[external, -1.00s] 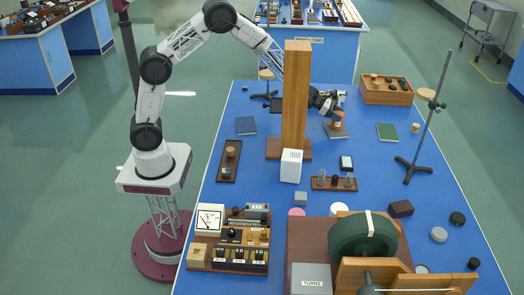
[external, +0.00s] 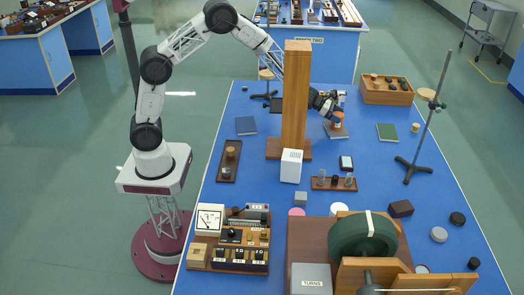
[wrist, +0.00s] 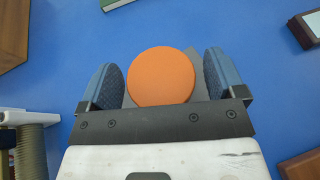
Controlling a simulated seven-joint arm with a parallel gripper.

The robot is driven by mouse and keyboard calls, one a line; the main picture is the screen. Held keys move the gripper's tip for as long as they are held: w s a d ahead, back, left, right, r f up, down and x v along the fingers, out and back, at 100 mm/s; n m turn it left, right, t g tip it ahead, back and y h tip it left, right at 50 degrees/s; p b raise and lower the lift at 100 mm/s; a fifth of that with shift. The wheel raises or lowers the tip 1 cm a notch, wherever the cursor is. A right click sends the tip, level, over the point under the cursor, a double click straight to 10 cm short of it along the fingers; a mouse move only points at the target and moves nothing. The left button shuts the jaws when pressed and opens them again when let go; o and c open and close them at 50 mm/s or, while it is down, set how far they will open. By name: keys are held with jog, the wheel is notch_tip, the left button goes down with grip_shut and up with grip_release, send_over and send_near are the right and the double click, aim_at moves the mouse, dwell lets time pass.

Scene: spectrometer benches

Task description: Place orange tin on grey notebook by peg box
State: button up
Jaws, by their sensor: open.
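The orange tin (external: 337,121) stands on the grey notebook (external: 335,134), beyond the tall wooden post on the blue bench. In the wrist view the round orange top of the tin (wrist: 161,76) lies between the two blue-padded fingers of my gripper (wrist: 160,72). The fingers are open, with a gap showing on each side of the tin. Parts of the grey notebook (wrist: 196,62) show under and behind the tin. The peg box (external: 386,96), a wooden tray with dark and tan pieces, is to the right and farther back.
The tall wooden post (external: 296,100) stands just left of my gripper and hides part of my arm. A green notebook (external: 388,132) lies to the right, a dark blue notebook (external: 247,125) to the left. A retort stand (external: 428,130) rises at the right. A small glass rack (external: 334,183) stands nearer.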

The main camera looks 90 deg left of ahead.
jog(key=shift+r, duration=0.15)
jog(key=shift+s+a+r, duration=0.15)
jog(key=shift+s, duration=0.25)
jog(key=v, duration=1.1)
jog(key=shift+s, duration=0.1)
dwell(0.3)
